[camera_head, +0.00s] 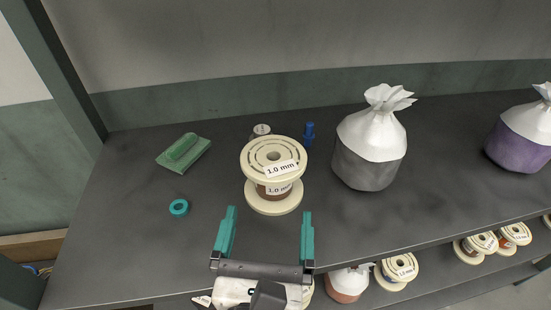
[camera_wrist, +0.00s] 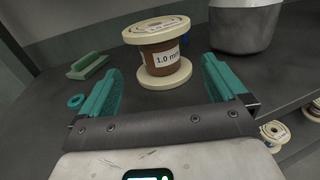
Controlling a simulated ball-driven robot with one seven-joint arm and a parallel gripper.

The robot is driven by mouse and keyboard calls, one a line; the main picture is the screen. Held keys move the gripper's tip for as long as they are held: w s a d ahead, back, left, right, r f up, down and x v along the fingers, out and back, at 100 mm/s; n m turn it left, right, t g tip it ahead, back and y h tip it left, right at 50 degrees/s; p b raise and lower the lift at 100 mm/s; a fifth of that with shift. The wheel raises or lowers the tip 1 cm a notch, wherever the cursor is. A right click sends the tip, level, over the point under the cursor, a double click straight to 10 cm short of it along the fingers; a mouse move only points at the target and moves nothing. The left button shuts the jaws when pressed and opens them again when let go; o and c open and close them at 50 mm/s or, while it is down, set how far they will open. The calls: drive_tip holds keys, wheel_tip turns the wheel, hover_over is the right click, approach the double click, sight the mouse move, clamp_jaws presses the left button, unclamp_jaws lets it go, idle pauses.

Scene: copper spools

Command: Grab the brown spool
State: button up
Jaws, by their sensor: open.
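The brown spool (camera_head: 274,188) stands upright on the dark shelf, with cream flanges, brown winding and white "1.0 mm" labels. It also shows in the wrist view (camera_wrist: 157,60), ahead of and between the fingers. My gripper (camera_head: 268,222) is open and empty, with teal fingers spread wide. In the head view it is just in front of the spool, on the near side. In the wrist view the fingertips (camera_wrist: 160,75) appear on either side of the spool's lower part. I cannot tell whether a finger touches it.
A grey bag with white top (camera_head: 371,140) stands right of the spool. A blue peg (camera_head: 309,134) and a small round item (camera_head: 262,130) are behind. A green block (camera_head: 183,150) and teal ring (camera_head: 179,208) lie left. More spools (camera_head: 398,268) sit on a lower shelf.

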sight(273, 171)
drive_tip(key=w, duration=1)
drive_tip(key=shift+w+p, duration=0.3)
drive_tip(key=shift+p, duration=0.1)
drive_tip(key=shift+c, duration=0.2)
drive_tip(key=c, duration=1.3)
drive_tip(key=shift+c, duration=0.2)
